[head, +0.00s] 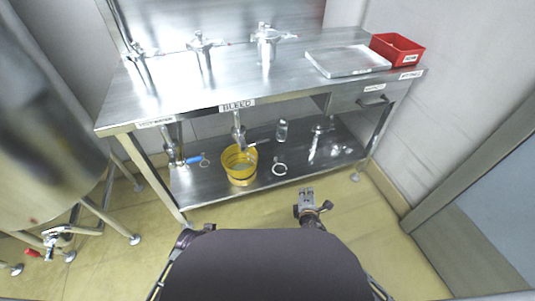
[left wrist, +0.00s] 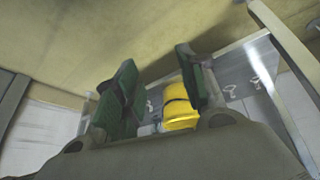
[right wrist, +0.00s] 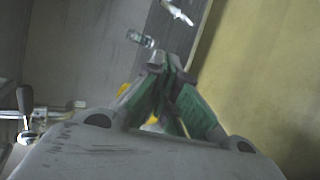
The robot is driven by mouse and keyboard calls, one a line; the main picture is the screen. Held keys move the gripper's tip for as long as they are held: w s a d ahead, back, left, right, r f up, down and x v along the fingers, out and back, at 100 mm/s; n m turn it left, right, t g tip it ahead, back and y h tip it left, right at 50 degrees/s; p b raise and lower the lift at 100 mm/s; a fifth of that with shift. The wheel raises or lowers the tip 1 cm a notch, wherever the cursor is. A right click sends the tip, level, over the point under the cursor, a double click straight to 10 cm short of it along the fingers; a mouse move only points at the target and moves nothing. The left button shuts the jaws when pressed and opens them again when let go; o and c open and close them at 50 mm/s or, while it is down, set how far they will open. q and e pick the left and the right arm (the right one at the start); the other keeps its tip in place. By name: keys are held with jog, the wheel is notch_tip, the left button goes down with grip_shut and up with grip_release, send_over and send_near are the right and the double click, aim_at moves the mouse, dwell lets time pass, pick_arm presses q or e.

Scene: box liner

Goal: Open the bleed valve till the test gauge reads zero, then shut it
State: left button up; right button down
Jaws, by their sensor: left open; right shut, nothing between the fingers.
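In the head view the BLEED label (head: 237,106) is on the bench's front edge. A metal bleed fitting (head: 239,131) hangs below it, above a yellow bucket (head: 239,176) on the lower shelf. The fitting's handle position is too small to tell. I cannot make out a gauge dial or its reading. My right gripper (head: 306,197) is shut and empty, in front of the shelf, right of the bucket. It also shows shut in the right wrist view (right wrist: 160,62). My left gripper (left wrist: 155,62) is open and empty; the bucket (left wrist: 180,105) shows beyond its fingers.
The steel bench (head: 290,82) carries several metal fittings, a flat tray (head: 347,61) and a red bin (head: 397,50). A blue-handled item (head: 194,159), a clear bottle (head: 282,130) and a metal ring (head: 279,169) are at the lower shelf. A large tank (head: 45,130) stands left.

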pick_arm(q)
jog(key=s+r+m+g, duration=0.2)
jog(key=s+r, duration=0.2)
jog(key=s, duration=0.2)
jog(key=shift+r+g+b, duration=0.25)
jog(key=shift+g+b, duration=0.05)
jog(key=shift+b, duration=0.15)
pick_arm(e)
jog(key=w+a+r+n+t+y, duration=0.1)
jog(key=a+n, duration=0.4)
jog(key=n, duration=0.5)
jog(key=w+a+r+n+t+y, duration=0.1)
jog(key=a+r+n+t+y, duration=0.2)
jog(key=n, duration=0.8)
jog(key=a+t+y, duration=0.1)
jog(key=a+y, duration=0.1)
jog(key=y, duration=0.1)
jog(key=shift+a+r+n+y, duration=0.2)
jog(key=shift+a+n+y, duration=0.1)
jog(key=shift+a, duration=0.1)
pick_arm(q)
jog(key=shift+s, duration=0.1)
pick_arm(e)
jog(key=shift+w, duration=0.2)
